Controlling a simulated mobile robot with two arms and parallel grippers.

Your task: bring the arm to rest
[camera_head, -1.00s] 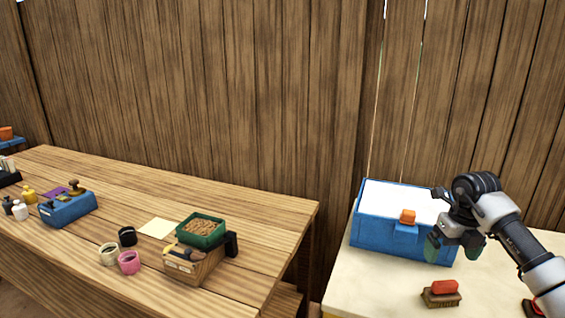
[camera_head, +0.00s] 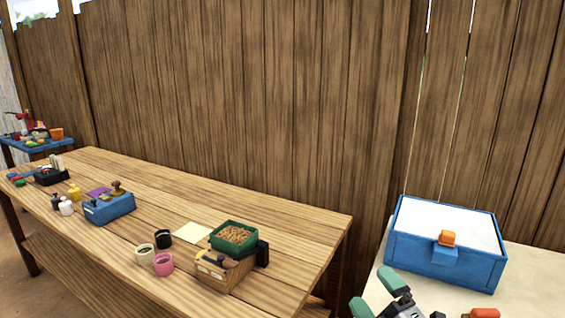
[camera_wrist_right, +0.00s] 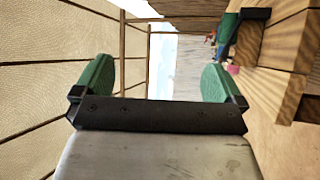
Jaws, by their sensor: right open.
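My right gripper (camera_head: 378,292) is at the bottom of the head view, in front of the blue box, with its green-padded fingers apart and nothing between them. In the right wrist view its two green fingers (camera_wrist_right: 158,80) stand wide apart, with fence and sky beyond. The blue box (camera_head: 440,268) with a white top and an orange knob (camera_head: 447,238) sits on the pale table, apart from the gripper. My left gripper is not in view.
The long wooden table (camera_head: 290,221) holds a wooden scale box (camera_head: 222,276) with a green tray of brown pieces (camera_head: 234,235), small cups, a blue block and bottles. The pale table (camera_head: 540,275) has a red-topped brush (camera_head: 484,313) near its front. A plank fence stands behind.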

